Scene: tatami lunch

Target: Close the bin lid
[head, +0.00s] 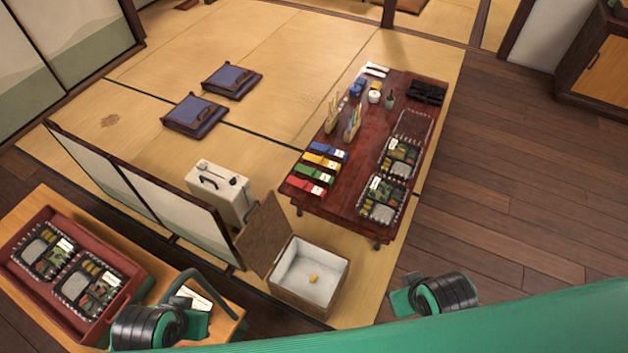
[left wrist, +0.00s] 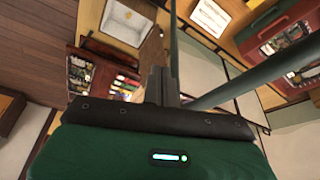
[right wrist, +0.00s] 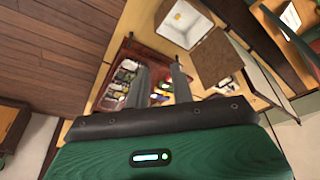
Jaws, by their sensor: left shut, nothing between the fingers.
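The bin (head: 297,298) is an open square box with a pale inside and a small yellow-orange item (head: 313,279) at its bottom. Its brown lid (head: 264,236) stands open, tilted up on the bin's left side. The right wrist view also shows the bin (right wrist: 196,30) and the lid (right wrist: 218,58); the left wrist view shows the bin's pale inside (left wrist: 118,20). My left gripper (left wrist: 161,72) is shut and empty, left of the bin. My right gripper (right wrist: 160,70) is open and empty, right of the bin. Neither touches the bin or lid.
A low red-brown table (head: 350,180) with lunch boxes and coloured packs stands behind the bin. A cream case (head: 221,192) and a low folding screen (head: 180,207) are near the lid. A red tray (head: 42,292) with lunch boxes is at left. Wooden floor at right is clear.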

